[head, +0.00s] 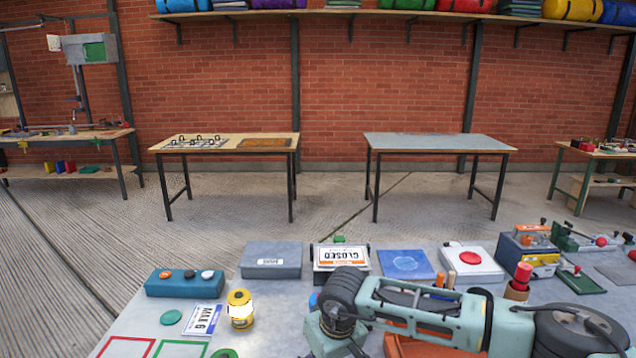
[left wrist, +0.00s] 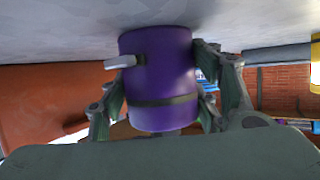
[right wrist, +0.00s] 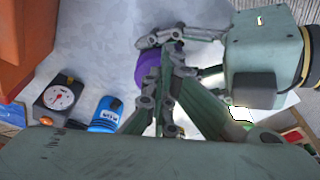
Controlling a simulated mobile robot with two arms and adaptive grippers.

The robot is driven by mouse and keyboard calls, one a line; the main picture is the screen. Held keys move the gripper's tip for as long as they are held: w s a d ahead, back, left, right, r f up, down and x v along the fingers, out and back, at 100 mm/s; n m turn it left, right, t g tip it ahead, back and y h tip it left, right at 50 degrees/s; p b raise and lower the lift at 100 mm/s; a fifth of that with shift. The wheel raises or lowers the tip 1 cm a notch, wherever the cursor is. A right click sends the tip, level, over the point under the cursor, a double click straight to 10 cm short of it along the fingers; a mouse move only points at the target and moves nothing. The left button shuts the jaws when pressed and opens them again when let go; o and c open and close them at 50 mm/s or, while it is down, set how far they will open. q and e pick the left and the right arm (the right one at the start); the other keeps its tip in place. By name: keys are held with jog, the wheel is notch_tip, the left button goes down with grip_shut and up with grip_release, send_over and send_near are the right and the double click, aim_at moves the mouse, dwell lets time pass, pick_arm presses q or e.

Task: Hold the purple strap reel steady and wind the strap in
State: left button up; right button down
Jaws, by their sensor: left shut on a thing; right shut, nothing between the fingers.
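The purple strap reel (left wrist: 160,85) is a purple cylinder with a dark band and a grey tab sticking out of one side. My left gripper (left wrist: 165,75) has a finger on each side of it and is shut on it. The right wrist view shows the reel (right wrist: 150,70) partly hidden behind my right gripper (right wrist: 166,62), with my left gripper (right wrist: 170,38) beside it. My right gripper's fingers are together and empty, close to the reel; I cannot tell whether they touch it. In the head view my arms hide the reel.
A dial gauge (right wrist: 60,96) and a blue object (right wrist: 106,114) lie near the right gripper.

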pick_arm(q)
jog(key=shift+s+d+r, duration=0.1)
jog(key=shift+d+r, duration=0.05)
jog(key=shift+d, duration=0.1)
pick_arm(e)
jog(key=shift+s+a+f, duration=0.1)
jog(key=shift+s+f, duration=0.1)
jog(key=shift+s, duration=0.2)
jog(key=shift+r, duration=0.45)
pick_arm(q)
jog(key=shift+a, duration=0.15)
pick_arm(e)
notch_tip(320, 180, up, 5)
jog(key=shift+w+r, duration=0.1)
jog(key=shift+r, duration=0.1)
pick_arm(q)
jog(key=o, duration=1.6)
jog(key=shift+o, duration=0.2)
jog(key=shift+a, duration=0.1)
